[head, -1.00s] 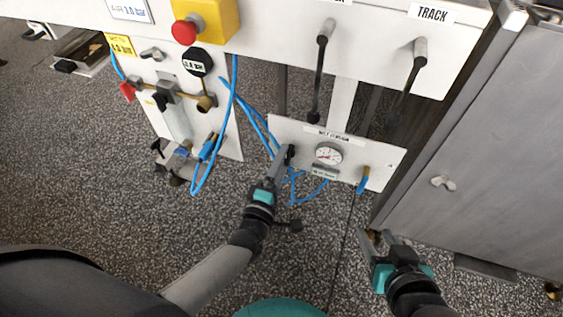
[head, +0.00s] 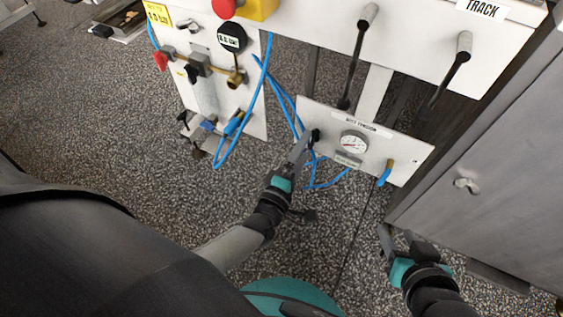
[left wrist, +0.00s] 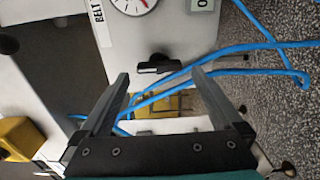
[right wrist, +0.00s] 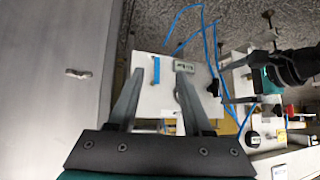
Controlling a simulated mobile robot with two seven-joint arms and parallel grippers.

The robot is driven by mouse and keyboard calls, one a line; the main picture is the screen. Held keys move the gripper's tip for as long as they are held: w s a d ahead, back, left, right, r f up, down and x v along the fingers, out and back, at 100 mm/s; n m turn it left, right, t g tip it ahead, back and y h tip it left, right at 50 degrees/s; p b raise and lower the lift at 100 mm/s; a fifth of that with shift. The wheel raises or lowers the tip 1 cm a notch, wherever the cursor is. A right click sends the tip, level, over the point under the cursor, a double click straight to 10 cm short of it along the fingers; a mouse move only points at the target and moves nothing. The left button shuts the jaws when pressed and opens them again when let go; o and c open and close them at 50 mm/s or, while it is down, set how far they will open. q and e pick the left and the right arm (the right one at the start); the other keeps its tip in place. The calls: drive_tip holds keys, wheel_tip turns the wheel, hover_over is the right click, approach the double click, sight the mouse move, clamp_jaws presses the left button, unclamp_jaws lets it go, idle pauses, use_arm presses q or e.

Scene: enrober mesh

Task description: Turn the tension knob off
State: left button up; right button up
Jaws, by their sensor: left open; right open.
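The tension knob is a small black knob (head: 316,135) at the left end of the white belt tension panel (head: 399,157). In the left wrist view the knob (left wrist: 160,64) lies ahead, between the fingertips in the picture. My left gripper (head: 304,146) is open, its fingers close to the knob; I cannot tell if they touch it. The left gripper's fingers (left wrist: 160,77) show apart and empty in the left wrist view. My right gripper (head: 398,236) is open and empty, low in front of the grey cabinet. The knob also shows in the right wrist view (right wrist: 213,88).
A round gauge (head: 353,143) and a blue-handled valve (head: 386,173) sit on the same panel. Blue hoses (head: 262,88) loop left of and below it. Two black levers (head: 451,70) hang above. The grey cabinet (head: 490,140) stands at the right.

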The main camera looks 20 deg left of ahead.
use_arm(q)
drive_tip(key=s+p, duration=0.3)
drive_tip(key=s, duration=1)
drive_tip(key=shift+s+a, duration=0.25)
drive_tip(key=shift+s, duration=0.15)
use_arm(e)
drive_tip(key=s+d+f+g+h, duration=0.1)
drive_tip(key=s+d+g+h, duration=0.1)
drive_tip(key=s+d+g, duration=0.2)
drive_tip(key=shift+s+d+f+m, duration=0.15)
drive_tip(key=shift+d+f+m, duration=0.15)
drive_tip(key=shift+d+f, duration=0.1)
